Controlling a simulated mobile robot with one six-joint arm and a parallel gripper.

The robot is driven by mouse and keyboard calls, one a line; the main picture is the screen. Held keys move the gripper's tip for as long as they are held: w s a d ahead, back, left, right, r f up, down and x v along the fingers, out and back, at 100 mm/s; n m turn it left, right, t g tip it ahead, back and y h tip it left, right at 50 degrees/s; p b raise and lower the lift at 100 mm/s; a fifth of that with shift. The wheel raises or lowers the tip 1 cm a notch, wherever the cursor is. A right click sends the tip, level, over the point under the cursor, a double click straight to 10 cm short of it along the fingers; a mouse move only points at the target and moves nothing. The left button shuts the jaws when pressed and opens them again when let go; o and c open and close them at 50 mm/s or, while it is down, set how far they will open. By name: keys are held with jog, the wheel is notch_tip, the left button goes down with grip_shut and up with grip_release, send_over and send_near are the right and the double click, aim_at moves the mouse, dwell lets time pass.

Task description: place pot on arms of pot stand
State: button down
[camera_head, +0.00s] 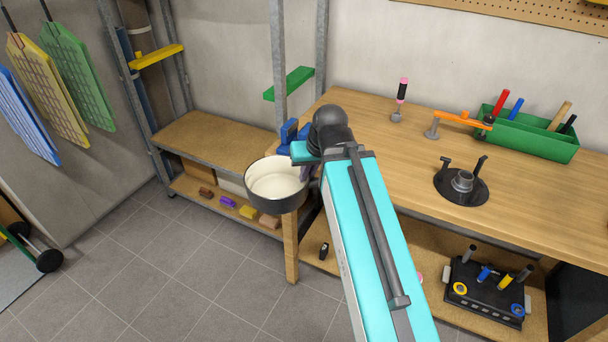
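The pot (277,196) is dark grey outside and cream inside. It hangs upright in the air left of the workbench's front left corner. My gripper (305,172) is at the pot's right side and appears shut on it; the fingertips are mostly hidden by my arm and the pot. The pot stand (462,184) is on the workbench, to the right of my arm. It has a round black base, a grey hub in the middle and short dark arms sticking up. Nothing rests on it.
The wooden workbench (390,150) carries an orange clamp-like tool (460,118), a pink-and-black handled tool (401,100) and a green bin (530,135) of tools behind the stand. A metal-post shelf (225,143) stands left. The bench top around the stand is mostly clear.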

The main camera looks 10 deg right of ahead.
jog(key=shift+w+d+r, duration=0.1)
jog(key=shift+w+r, duration=0.05)
dwell(0.4)
jog(key=d+r+m+h+p, duration=0.1)
jog(key=d+r+p, duration=0.3)
jog(key=d, duration=1)
jog(key=d+r+m+p, duration=0.25)
jog(key=d+r, duration=0.25)
jog(key=d, duration=0.9)
jog(key=s+d+r+p, duration=0.2)
jog(key=s+d, duration=0.2)
jog(key=d, duration=0.4)
jog(key=s+d+r+m+p, duration=0.1)
jog(key=s+d+r+p, duration=0.1)
jog(key=s+d, duration=0.3)
jog(key=s+d+r+h+p, duration=0.1)
jog(key=s+d+r+p, duration=0.2)
jog(key=d, duration=1)
jog(key=shift+s+r, duration=0.4)
jog(key=shift+s, duration=0.75)
jog(key=shift+f+m, duration=0.15)
jog(key=shift+m, duration=0.1)
